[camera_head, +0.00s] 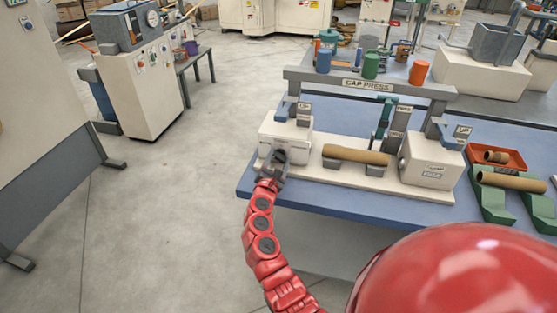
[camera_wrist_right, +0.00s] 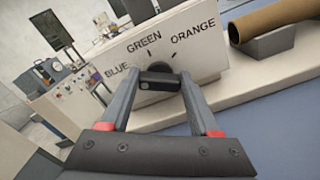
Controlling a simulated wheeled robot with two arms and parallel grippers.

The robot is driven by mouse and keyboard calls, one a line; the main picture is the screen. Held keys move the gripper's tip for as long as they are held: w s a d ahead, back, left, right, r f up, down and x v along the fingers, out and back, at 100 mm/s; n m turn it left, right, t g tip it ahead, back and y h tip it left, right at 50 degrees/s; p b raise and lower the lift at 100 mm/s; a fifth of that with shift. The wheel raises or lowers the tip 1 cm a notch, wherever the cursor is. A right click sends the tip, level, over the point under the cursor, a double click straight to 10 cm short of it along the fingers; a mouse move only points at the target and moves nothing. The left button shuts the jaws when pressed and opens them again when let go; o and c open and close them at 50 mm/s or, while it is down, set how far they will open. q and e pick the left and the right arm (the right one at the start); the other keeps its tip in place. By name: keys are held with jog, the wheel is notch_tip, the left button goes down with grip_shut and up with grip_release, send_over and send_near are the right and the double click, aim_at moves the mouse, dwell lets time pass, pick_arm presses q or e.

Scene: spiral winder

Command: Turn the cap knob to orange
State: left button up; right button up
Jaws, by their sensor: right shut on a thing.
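The cap knob (camera_wrist_right: 158,83) is a dark knob on the front of the white left block (camera_head: 285,137) of the cap press. My right gripper (camera_head: 272,164) is at that block's front face. In the right wrist view its two grey fingers (camera_wrist_right: 159,88) are shut on the knob, one on each side. The panel reads BLUE at left, GREEN at top middle and ORANGE at right. I cannot tell which label the knob points to. My left gripper is not in view.
A brown tube (camera_head: 356,155) lies on the press between the left block and a white right block (camera_head: 432,160). A red tray (camera_head: 497,157) and green stands (camera_head: 490,197) are at right. Colored cups stand on the CAP PRESS shelf (camera_head: 368,82) behind. Open floor lies at left.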

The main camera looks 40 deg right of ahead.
jog(key=c, duration=0.3)
